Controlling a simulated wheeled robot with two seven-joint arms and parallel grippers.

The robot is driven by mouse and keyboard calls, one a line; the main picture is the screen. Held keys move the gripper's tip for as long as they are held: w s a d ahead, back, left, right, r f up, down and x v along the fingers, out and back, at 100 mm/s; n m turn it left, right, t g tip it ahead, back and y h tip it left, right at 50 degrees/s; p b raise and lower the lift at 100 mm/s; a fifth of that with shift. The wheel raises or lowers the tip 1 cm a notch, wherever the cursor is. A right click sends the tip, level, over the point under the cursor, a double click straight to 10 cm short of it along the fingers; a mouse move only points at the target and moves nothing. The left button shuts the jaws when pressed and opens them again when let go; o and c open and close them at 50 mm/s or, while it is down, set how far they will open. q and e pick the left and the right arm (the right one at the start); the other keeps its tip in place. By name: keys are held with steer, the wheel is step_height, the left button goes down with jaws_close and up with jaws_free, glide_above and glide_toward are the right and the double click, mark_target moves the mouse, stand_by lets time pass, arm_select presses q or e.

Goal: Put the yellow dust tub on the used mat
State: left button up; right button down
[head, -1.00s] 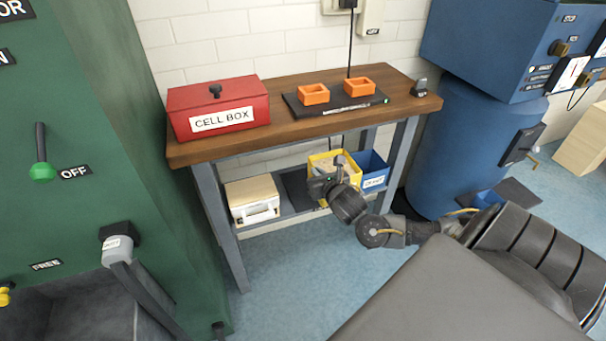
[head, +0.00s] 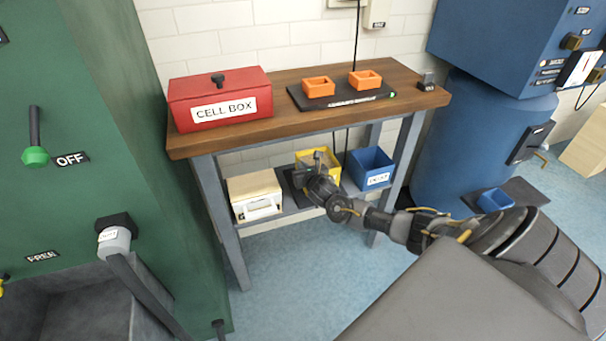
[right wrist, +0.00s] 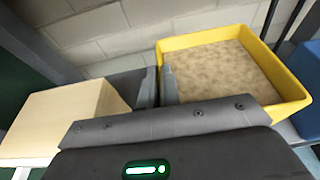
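The yellow dust tub (head: 329,174), filled with tan dust, is at the lower shelf under the bench. It fills the right of the right wrist view (right wrist: 285,75). My right gripper (head: 316,158) reaches in from the right; in the right wrist view its fingers (right wrist: 159,88) are close together on the tub's left wall. Whether the tub's base touches the shelf is hidden. A dark mat (head: 291,184) lies on the shelf between the cream box and the tub, partly covered by my gripper; no label is readable on it. My left gripper is out of view.
A cream box (head: 254,187) stands left on the shelf, a blue tub (head: 372,166) right. The bench top (head: 290,127) and its legs frame the reach. Another blue tub (head: 495,200) sits on a dark mat (head: 525,190) by the blue machine.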

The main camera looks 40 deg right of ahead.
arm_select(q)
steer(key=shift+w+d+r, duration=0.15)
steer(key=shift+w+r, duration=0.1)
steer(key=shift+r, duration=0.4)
arm_select(e)
steer(key=shift+f, duration=1.3)
steer(key=shift+f, duration=0.15)
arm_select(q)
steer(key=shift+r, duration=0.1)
arm_select(e)
steer(key=c, duration=1.6)
jaws_free()
steer(key=shift+s, duration=0.1)
